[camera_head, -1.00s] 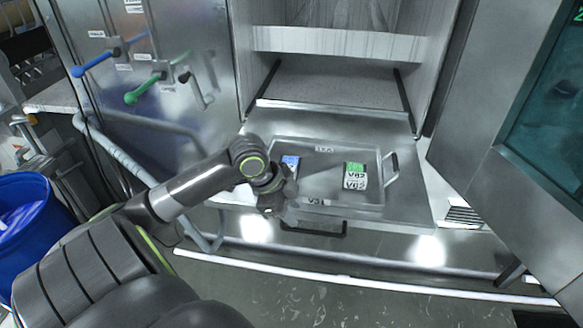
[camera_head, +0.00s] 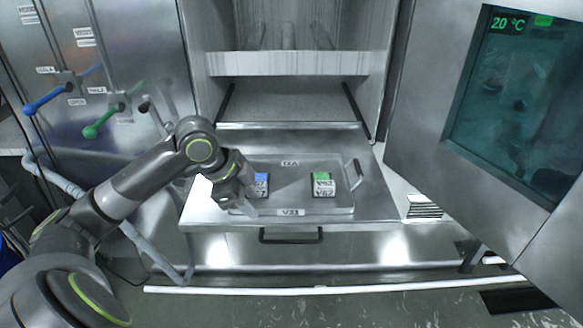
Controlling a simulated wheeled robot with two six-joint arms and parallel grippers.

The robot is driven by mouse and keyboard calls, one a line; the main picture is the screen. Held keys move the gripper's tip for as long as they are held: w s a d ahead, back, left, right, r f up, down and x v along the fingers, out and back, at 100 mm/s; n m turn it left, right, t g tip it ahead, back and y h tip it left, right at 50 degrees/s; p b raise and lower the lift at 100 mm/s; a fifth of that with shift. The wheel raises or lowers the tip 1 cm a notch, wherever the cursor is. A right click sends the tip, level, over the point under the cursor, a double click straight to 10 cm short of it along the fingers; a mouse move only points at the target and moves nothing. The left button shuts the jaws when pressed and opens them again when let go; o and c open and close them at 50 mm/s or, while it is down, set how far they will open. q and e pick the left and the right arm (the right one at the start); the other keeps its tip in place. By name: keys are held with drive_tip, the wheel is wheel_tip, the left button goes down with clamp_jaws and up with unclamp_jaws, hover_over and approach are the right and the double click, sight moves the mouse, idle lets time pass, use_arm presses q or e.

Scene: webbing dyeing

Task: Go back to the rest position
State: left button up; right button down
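My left gripper (camera_head: 231,195) hangs over the left part of a metal tray, in front of the blue-topped block. Its fingers point down and partly away, so I cannot tell whether they are open or shut. The blue-topped block (camera_head: 262,183) stands on the tray, partly hidden behind the gripper. A green-topped block (camera_head: 323,185) with a white labelled face stands apart on the right of the tray. My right gripper is not in view.
The tray (camera_head: 291,201) lies on a pulled-out metal shelf (camera_head: 375,207) before an open chamber. A door with a screen (camera_head: 520,100) stands open at right. Blue (camera_head: 45,100) and green (camera_head: 104,122) lever handles stick out at left. The floor in front is clear.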

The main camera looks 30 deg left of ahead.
use_arm(q)
drive_tip(key=shift+s, duration=0.1)
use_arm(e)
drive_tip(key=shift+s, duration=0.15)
